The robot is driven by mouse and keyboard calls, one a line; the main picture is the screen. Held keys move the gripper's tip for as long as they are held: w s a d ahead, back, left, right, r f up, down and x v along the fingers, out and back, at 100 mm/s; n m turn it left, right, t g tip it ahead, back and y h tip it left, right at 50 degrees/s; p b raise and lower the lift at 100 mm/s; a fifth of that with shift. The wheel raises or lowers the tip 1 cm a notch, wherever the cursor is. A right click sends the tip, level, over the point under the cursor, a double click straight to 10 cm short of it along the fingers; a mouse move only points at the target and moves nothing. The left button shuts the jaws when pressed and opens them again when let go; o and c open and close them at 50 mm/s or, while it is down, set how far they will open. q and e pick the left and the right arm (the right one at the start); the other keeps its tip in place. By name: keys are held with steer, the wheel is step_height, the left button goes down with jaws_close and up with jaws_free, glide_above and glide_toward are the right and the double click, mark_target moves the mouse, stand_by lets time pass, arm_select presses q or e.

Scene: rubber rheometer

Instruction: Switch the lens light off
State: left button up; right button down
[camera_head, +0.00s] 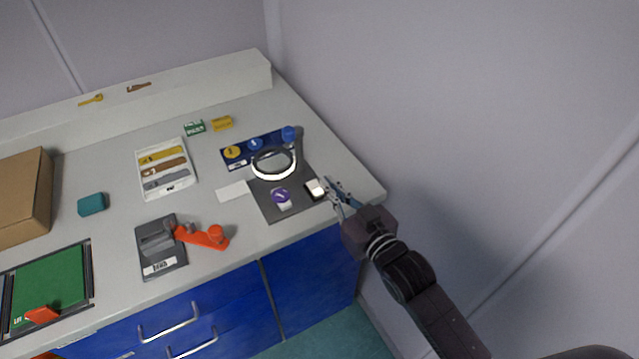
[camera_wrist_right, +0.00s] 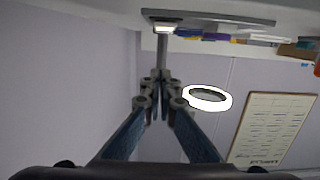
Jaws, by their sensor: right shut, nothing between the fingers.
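The ring lens (camera_head: 273,163) stands over a dark grey base plate (camera_head: 270,213), and its ring glows bright white. It also shows glowing in the wrist view (camera_wrist_right: 207,98), which is upside down. A small black switch box with a pale lit rocker (camera_head: 316,188) sits at the plate's right edge; the rocker also shows in the wrist view (camera_wrist_right: 165,28). My right gripper (camera_head: 335,190) is shut and empty, just right of the switch box. Its fingertips (camera_wrist_right: 160,80) point toward the rocker; I cannot tell whether they touch it. My left gripper is not in view.
A purple round piece (camera_head: 281,197) lies on the plate left of the switch. A blue rack with round lids (camera_head: 288,134) stands behind the lens. A grey device with an orange handle (camera_head: 207,238) is farther left. The wall is close on the right.

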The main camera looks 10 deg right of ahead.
mark_target(319, 192)
steer(key=x, duration=0.3)
steer(key=shift+w+a, duration=0.1)
steer(key=shift+w, duration=0.15)
steer(key=shift+w+a+f+p, duration=0.15)
steer(key=shift+w+f, duration=0.1)
steer(key=shift+f, duration=0.3)
steer(key=shift+w+a+f+p, duration=0.15)
steer(key=shift+w+f, duration=0.1)
steer(key=shift+f, duration=0.3)
steer(key=shift+w+f, duration=0.1)
steer(key=shift+f, duration=0.9)
